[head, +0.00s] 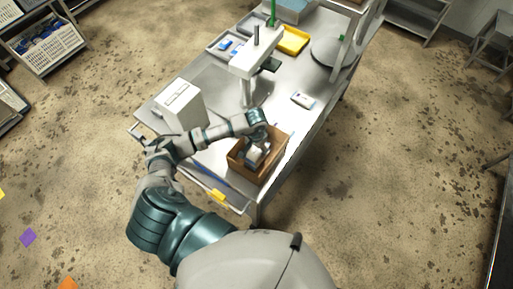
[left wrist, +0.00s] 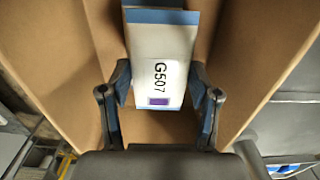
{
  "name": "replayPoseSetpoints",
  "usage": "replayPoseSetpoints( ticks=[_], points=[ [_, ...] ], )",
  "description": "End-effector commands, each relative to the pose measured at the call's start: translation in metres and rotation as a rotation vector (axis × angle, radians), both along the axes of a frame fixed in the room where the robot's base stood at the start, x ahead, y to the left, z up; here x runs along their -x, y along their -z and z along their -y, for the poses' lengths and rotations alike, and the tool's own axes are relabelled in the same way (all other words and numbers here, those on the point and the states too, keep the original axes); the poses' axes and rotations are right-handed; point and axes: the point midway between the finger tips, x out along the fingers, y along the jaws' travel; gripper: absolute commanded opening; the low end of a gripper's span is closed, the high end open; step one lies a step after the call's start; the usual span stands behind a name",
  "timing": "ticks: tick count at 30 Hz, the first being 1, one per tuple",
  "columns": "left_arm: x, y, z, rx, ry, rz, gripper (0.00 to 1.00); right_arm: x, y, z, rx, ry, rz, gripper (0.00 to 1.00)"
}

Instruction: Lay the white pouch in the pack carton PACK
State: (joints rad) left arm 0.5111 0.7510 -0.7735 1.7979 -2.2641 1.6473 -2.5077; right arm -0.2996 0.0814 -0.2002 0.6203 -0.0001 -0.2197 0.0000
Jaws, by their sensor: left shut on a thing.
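The white pouch (left wrist: 160,50) is marked G507, with a purple square and blue bands, in the left wrist view. My left gripper (left wrist: 160,82) is shut on it, one finger at each side. The brown open-topped carton (head: 276,158) stands at the near right end of the steel table in the head view. Its walls (left wrist: 250,55) rise on both sides of the pouch in the left wrist view. In the head view my left gripper (head: 257,150) reaches down into the carton, largely hiding the pouch. I cannot tell whether the pouch touches the bottom. My right gripper is not in view.
A white box-shaped unit (head: 180,105) stands left of the carton. A pale stand (head: 255,62) rises behind it. A small white packet (head: 303,100) lies near the right edge of the table. A yellow tray (head: 293,41) is farther back. Bare steel (head: 285,115) lies behind the carton.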

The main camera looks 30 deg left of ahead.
Motion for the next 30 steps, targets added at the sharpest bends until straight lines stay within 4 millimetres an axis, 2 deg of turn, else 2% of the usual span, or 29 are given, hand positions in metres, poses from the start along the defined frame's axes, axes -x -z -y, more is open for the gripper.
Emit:
replayPoseSetpoints(
  ticks=[9, 10, 12, 13, 24, 26, 30],
  points=[
    [0.000, 0.004, 0.001, 0.000, 0.000, 0.001, 0.25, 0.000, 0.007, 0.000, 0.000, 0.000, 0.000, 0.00],
    [0.000, 0.004, 0.001, 0.000, 0.000, 0.001, 0.64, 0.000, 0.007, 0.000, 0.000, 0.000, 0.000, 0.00],
    [0.000, 0.003, 0.001, 0.000, 0.000, 0.001, 0.82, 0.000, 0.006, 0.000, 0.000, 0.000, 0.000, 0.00],
    [0.000, 0.003, 0.001, 0.000, 0.000, 0.001, 0.87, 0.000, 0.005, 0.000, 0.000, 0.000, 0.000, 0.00],
    [0.000, 0.000, 0.000, 0.001, 0.000, 0.000, 0.87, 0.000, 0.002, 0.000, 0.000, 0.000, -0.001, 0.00],
    [0.000, -0.004, 0.001, 0.001, 0.000, 0.000, 0.87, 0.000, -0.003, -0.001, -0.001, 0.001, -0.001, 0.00],
    [-0.002, -0.027, 0.000, 0.001, 0.002, 0.006, 0.87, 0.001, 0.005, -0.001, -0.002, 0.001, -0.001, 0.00]
  ],
)
